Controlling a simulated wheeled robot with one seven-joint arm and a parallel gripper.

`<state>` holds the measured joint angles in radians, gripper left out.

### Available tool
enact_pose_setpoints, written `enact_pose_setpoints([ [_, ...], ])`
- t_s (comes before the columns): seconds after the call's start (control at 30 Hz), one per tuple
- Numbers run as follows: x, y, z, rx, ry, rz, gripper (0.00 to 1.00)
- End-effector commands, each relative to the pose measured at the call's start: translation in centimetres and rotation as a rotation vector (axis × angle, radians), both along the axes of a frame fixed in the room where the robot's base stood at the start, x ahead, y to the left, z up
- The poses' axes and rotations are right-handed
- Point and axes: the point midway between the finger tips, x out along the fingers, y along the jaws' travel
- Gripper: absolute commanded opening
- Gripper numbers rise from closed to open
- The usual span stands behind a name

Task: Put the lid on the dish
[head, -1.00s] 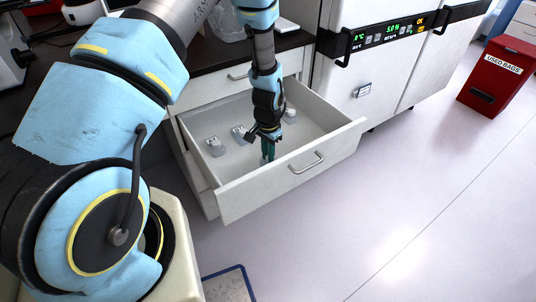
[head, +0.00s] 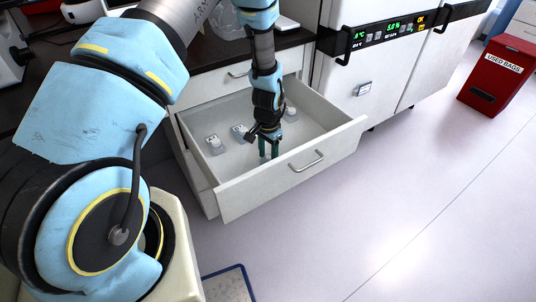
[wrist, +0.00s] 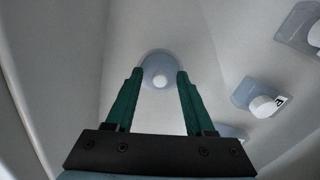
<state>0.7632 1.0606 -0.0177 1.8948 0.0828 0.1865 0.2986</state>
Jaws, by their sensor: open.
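My gripper (head: 268,152) points down inside the open drawer, with its green fingers apart. In the wrist view, the open fingertips (wrist: 160,72) lie on either side of a round, translucent piece with a white knob or cap (wrist: 159,61). It appears on the drawer floor beyond the tips, and I cannot tell whether it is the lid, the dish or another container. Contact with the fingers does not show. In the head view this piece is hidden by my gripper. I cannot pick out a separate dish for certain.
The white drawer (head: 290,178) has raised walls around my gripper. Clear containers with white caps lie in it, one at left (head: 215,145) and one at the back right (head: 290,114). A capped container (wrist: 262,101) is right of the fingers. A red bin (head: 497,75) stands far right.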

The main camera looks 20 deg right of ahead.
Motion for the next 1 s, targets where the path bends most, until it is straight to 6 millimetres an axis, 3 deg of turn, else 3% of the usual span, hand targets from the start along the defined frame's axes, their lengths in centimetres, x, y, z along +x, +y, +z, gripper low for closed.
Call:
enact_pose_setpoints([
  [0.23,0.0,0.0,1.0,-0.001,0.000,0.000,0.54],
  [0.7,0.1,0.0,8.8,-0.002,-0.002,0.001,0.54],
  [1.0,0.0,0.0,10.8,0.001,0.000,0.000,0.54],
])
